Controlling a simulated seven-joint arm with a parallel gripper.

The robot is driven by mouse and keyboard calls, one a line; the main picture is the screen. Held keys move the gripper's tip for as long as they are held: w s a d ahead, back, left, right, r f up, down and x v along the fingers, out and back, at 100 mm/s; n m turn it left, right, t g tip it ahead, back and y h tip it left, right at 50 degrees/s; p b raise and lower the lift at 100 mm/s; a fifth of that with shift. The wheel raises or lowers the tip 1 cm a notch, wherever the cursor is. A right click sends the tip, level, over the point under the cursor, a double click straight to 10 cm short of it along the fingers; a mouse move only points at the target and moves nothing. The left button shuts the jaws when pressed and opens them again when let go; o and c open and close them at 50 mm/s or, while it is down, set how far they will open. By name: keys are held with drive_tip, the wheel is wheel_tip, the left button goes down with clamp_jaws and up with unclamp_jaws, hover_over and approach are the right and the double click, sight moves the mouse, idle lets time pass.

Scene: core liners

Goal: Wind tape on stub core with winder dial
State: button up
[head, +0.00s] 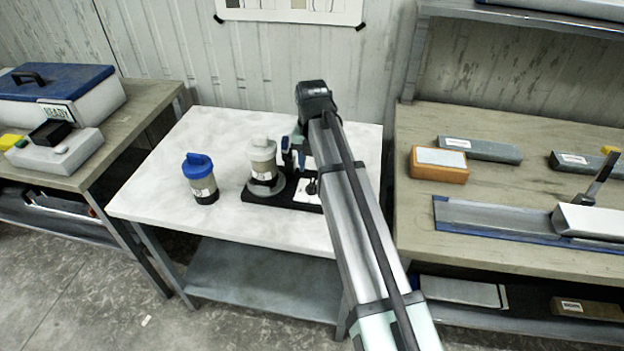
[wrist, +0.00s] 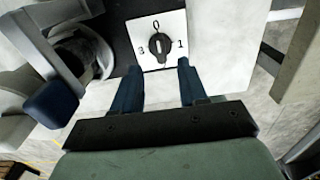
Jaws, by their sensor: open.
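The winder (head: 292,200) is a black base on the white table, with a round grey turntable at its left end. A pale core with a white top and dark lower band (head: 262,160) stands upright on the turntable. The winder dial (head: 311,187) is partly hidden by my arm in the head view. In the wrist view the dial (wrist: 159,45) is a black knob on a white plate marked 0, 1 and 3; its white line runs up and down, in line with 0. My gripper (wrist: 160,65) is open and empty, its blue fingers just short of the knob on either side.
A blue-capped container (head: 200,178) stands on the white table (head: 150,200), left of the winder. A grey arm with a dark blue end (wrist: 52,104) is close on the left in the wrist view. Benches with boxes stand at both sides. The table's front left is clear.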

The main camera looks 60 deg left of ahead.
sight(312, 182)
drive_tip(key=shift+f, duration=3)
clamp_jaws()
